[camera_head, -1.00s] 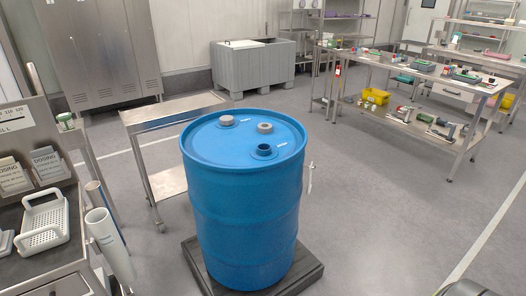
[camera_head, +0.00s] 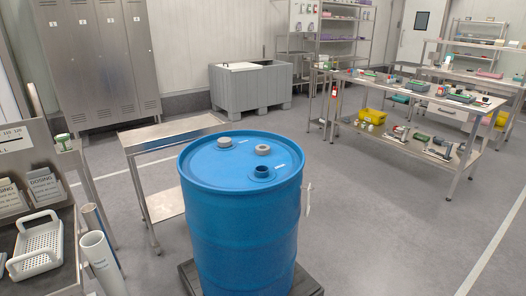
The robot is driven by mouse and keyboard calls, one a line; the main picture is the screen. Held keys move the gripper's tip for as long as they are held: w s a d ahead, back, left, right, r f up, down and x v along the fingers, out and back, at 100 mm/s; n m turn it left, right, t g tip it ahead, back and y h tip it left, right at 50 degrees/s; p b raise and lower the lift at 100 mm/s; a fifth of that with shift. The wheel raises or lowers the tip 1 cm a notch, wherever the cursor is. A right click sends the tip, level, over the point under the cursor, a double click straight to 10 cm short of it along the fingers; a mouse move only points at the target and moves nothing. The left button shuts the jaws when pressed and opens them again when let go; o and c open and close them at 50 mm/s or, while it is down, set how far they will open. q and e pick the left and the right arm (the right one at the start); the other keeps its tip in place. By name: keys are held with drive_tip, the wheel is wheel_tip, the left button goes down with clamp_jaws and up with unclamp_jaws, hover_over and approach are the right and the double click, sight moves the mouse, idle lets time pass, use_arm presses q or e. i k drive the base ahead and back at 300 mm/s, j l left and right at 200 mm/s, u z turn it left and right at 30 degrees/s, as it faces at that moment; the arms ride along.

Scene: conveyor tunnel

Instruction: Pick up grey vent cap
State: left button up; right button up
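A blue drum (camera_head: 240,230) stands upright at the centre. On its lid are two grey caps: a wider, paler cap (camera_head: 225,142) at the back left and a smaller, darker grey cap (camera_head: 263,150) to its right. I cannot tell for sure which one is the vent cap. In front of them a blue neck (camera_head: 262,172) shows a dark opening with no cap on it. Neither of my grippers is in view.
The drum stands on a dark pallet (camera_head: 187,280). A steel cart (camera_head: 170,132) is close behind it on the left. A bench with a white basket (camera_head: 36,250) and pipes (camera_head: 100,255) is at the left. Floor to the right is clear, up to a steel workbench (camera_head: 400,88).

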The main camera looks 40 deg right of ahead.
sight(261, 149)
drive_tip(key=i+l+u, duration=0.1)
drive_tip(key=l, duration=0.4)
drive_tip(key=i+l+u, duration=0.15)
drive_tip(key=l, duration=0.35)
drive_tip(key=l+u, duration=0.1)
drive_tip(key=l, duration=0.4)
